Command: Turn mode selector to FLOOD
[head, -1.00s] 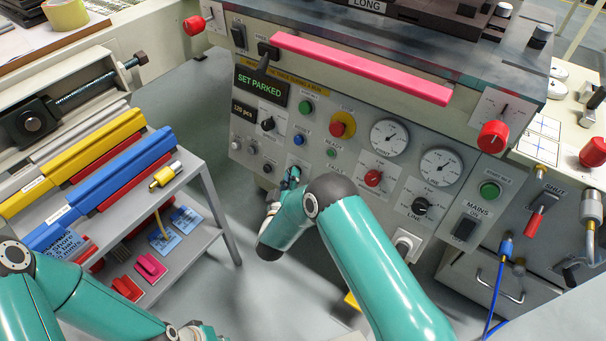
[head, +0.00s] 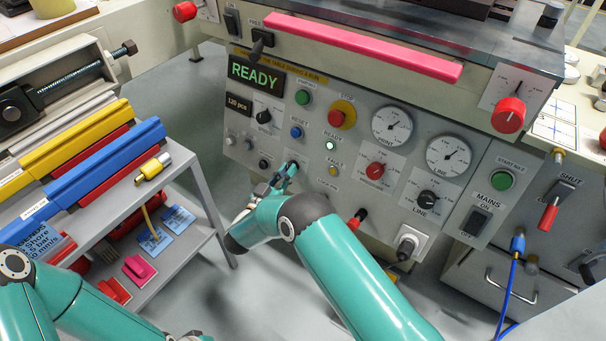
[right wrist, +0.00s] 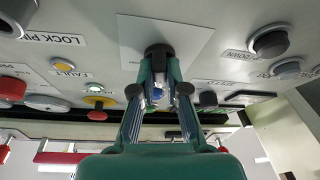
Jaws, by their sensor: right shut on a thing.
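The mode selector appears to be the dark knob on a white plate low on the press panel; in the head view the plate (head: 283,158) is mostly behind my right gripper (head: 283,176). In the right wrist view the black knob (right wrist: 158,50) sits between the two fingertips of my right gripper (right wrist: 159,85), which is shut on it. The knob's position marks cannot be read, so its setting cannot be told. Of my left arm, only links show at the lower left in the head view; its fingers are out of frame.
The display (head: 256,75) reads READY, and the green ready lamp (head: 330,146) is lit. A red stop button (head: 337,117), gauges (head: 392,125) and other knobs surround the selector. A grey shelf cart (head: 194,190) with yellow and blue bars stands left of the panel.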

